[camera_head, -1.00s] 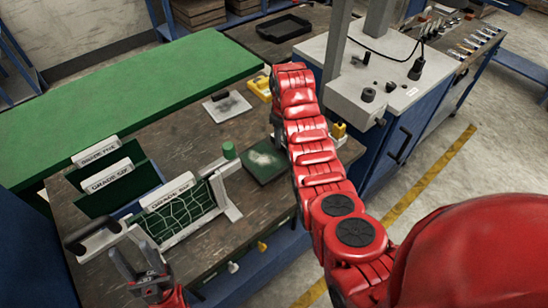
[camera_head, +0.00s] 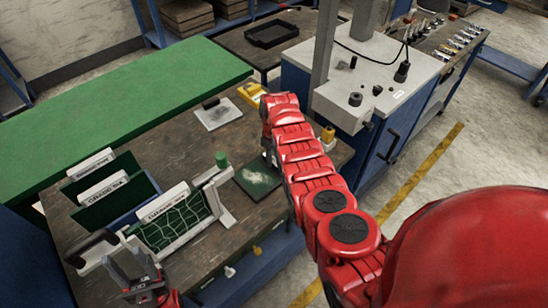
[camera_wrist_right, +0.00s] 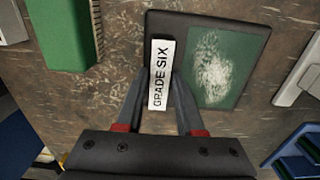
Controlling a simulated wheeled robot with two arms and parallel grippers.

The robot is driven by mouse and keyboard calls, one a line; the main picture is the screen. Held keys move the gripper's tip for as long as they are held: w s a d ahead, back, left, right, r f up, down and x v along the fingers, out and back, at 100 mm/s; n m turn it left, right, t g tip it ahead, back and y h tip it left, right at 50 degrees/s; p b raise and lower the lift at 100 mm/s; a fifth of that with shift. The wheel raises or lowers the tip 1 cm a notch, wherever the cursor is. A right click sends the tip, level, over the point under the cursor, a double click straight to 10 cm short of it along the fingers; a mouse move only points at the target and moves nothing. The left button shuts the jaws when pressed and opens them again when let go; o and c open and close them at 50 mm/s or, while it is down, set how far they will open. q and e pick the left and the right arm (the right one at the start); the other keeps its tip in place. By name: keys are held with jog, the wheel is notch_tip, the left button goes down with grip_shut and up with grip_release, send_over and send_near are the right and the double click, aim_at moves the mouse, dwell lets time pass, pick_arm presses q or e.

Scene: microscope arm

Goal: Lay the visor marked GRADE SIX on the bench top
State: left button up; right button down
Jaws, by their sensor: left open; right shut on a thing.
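The visor marked GRADE SIX is a dark-framed green plate with a pale scuffed patch (camera_head: 258,178) and a white label strip (camera_wrist_right: 160,75). It lies level over the bench top (camera_head: 185,150); whether it touches the bench I cannot tell. My right gripper (camera_wrist_right: 161,80) is shut on it at the label strip. In the head view my red right arm hides that gripper. My left gripper (camera_head: 131,262) is open and empty at the front left, by a pale rack (camera_head: 226,215) that holds upright green plates.
A light plate with a dark handle (camera_head: 217,113) and a yellow piece (camera_head: 250,94) lie behind the visor. A grey-topped cabinet (camera_head: 410,65) stands right. Bare bench lies left of the visor.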

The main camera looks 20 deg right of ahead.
jog(key=c, duration=0.5)
grip_release()
